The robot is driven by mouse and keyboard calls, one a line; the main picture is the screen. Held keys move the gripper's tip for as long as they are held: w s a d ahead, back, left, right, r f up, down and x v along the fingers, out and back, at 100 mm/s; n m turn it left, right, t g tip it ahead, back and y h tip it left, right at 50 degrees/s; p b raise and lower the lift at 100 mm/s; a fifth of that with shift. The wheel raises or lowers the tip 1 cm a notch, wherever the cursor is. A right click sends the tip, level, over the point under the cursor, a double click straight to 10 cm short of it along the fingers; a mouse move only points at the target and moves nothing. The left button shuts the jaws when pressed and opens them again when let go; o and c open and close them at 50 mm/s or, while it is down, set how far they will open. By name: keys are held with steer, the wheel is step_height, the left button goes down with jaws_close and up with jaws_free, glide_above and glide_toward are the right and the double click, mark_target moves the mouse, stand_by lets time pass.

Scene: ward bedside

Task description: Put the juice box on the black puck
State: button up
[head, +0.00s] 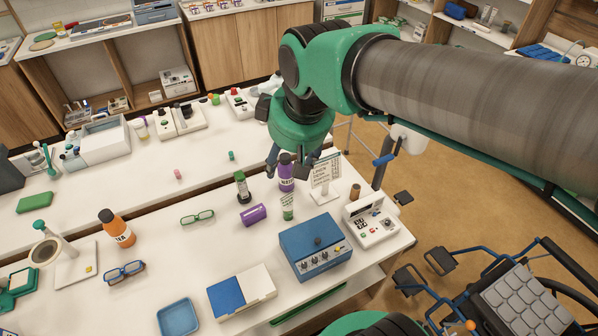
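My gripper (287,168) points down over the white bedside table, its fingers apart. A purple bottle with a dark top (286,172) shows between or just behind the fingers; I cannot tell whether they touch it. A purple item with pale lettering (253,214) lies on its side to the left of the gripper; it may be the juice box, but its shape is too small to be sure. A green-and-white container (288,206) stands just below the gripper. I cannot clearly make out a black puck; a dark, green-topped canister (242,187) stands left of the gripper.
A blue device (315,247), a white device (371,220) and a white sign stand (325,178) crowd the right side. A wheelchair (530,300) stands at the lower right.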

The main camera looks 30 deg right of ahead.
steer(key=s+m+t, duration=0.1)
steer(key=s+m, duration=0.2)
steer(key=s, duration=0.6)
steer(key=shift+s+d+f+m, duration=0.3)
steer(key=shift+f+m, duration=0.1)
steer(key=shift+f, duration=0.05)
step_height(320, 180, down, 2)
steer(key=shift+f+b, duration=0.1)
steer(key=shift+b, duration=1)
